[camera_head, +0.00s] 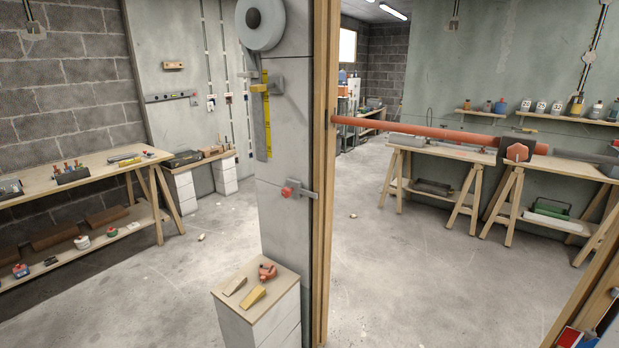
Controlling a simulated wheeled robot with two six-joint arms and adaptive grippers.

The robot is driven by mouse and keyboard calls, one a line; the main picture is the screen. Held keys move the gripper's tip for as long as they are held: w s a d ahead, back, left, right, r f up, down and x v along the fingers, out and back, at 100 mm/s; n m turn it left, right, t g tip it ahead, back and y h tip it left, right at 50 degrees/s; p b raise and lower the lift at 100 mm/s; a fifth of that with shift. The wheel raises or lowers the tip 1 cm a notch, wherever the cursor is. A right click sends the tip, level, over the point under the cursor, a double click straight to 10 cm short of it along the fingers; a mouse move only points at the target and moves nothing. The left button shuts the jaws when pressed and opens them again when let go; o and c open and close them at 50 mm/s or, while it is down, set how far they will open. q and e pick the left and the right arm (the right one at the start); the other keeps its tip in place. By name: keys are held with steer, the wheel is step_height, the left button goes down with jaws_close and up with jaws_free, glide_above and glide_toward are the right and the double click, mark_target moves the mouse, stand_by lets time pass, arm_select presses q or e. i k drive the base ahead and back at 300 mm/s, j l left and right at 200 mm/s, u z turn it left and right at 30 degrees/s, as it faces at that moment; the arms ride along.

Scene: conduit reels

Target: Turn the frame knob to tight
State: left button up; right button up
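An orange bar (420,128) runs across the doorway, from the wooden frame post (326,170) on the left toward the right edge of the picture. A dark red, many-sided knob (518,150) sits on the bar where it meets a dark grey section (580,157). A smaller red knob (286,191) is on a grey latch-like fitting on the pillar. I cannot tell from this view how tight either knob is. Neither of my grippers is in view.
Workbenches stand at the left (80,172) and beyond the doorway (450,152). The floor between is mostly clear.

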mark_target(285, 192)
steer(key=i+j, duration=0.2)
steer(key=j, duration=0.2)
steer(key=i+j, duration=0.2)
steer(key=j, duration=0.15)
steer(key=i+j, duration=0.2)
steer(key=j, duration=0.2)
steer(key=i+j, duration=0.15)
steer(key=j, duration=0.2)
steer(key=i+j, duration=0.2)
steer(key=j, duration=0.2)
steer(key=i+j, duration=0.2)
steer(key=j, duration=0.15)
steer(key=i+j, duration=0.2)
steer(key=j, duration=0.2)
